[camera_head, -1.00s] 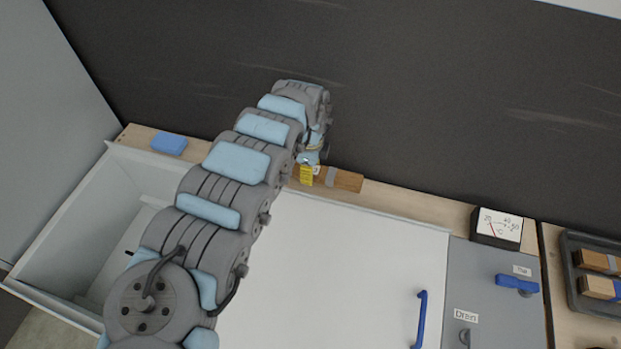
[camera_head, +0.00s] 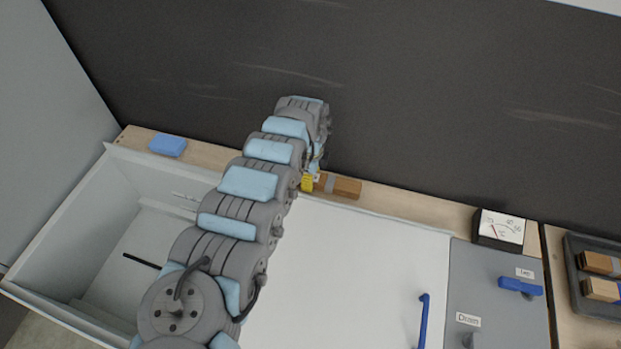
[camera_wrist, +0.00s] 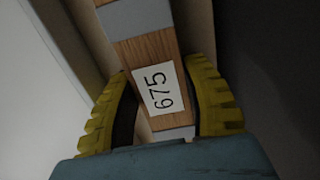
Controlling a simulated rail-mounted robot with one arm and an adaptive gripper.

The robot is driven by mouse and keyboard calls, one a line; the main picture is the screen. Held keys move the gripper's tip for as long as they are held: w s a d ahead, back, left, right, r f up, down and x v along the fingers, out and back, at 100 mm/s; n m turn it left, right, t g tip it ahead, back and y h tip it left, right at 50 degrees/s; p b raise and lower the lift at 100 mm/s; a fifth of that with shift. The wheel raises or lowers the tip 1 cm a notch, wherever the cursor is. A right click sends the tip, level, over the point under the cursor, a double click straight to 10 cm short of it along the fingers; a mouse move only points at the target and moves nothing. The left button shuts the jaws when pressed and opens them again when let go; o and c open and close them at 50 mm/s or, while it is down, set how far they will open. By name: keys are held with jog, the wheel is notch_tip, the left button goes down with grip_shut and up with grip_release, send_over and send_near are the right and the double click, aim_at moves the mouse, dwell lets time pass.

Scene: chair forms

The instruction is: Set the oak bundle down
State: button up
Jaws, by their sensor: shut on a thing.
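The oak bundle (camera_head: 346,188) is a brown wooden block with a grey band, at the back ledge behind the white lid. In the wrist view the oak bundle (camera_wrist: 153,50) shows its wood grain, a grey band and a white label reading 675. My gripper (camera_head: 309,182) has yellow fingers, one on each side of the bundle's near end; they also show in the wrist view (camera_wrist: 165,105). It is shut on the bundle. My arm hides part of the bundle's left end in the head view. Whether the bundle touches the ledge I cannot tell.
The narrow wooden ledge (camera_head: 415,208) runs along the dark wall. An open white basin (camera_head: 75,225) is at left. A dark tray (camera_head: 577,280) holds more wooden bundles.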

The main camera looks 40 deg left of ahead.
jog(key=shift+f, duration=0.15)
jog(key=o, duration=1.2)
notch_tip(320, 180, up, 12)
jog(key=shift+r+p, duration=0.2)
jog(key=shift+p, duration=0.55)
jog(key=shift+d, duration=0.1)
